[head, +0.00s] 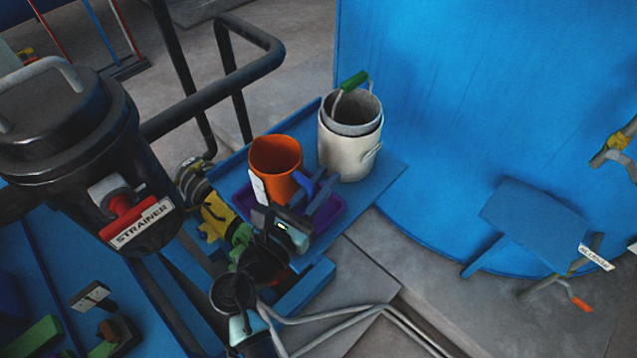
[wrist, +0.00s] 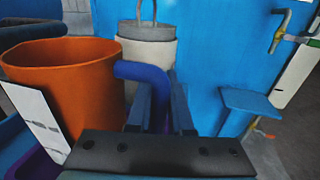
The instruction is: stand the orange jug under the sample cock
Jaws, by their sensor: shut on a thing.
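The orange jug (head: 277,158) stands upright at the purple tray (head: 329,215). It has a white label and a blue handle; it fills the left of the wrist view (wrist: 75,85). My gripper (head: 309,200) is shut on the blue handle (wrist: 150,75), with one finger on each side of it. A brass-coloured tap (head: 614,147) sits at the right edge, and in the wrist view a tap (wrist: 279,32) hangs above a small blue shelf (wrist: 250,101). No tag on it is readable, so I cannot confirm it is the sample cock.
A cream pail (head: 347,148) with a green-gripped handle stands close behind the jug on the blue platform (head: 389,172). The small blue shelf (head: 533,221) juts from the big blue vessel (head: 470,110). A lower tagged valve (head: 580,298) has an orange handle. A black strainer (head: 75,160) and rails are left.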

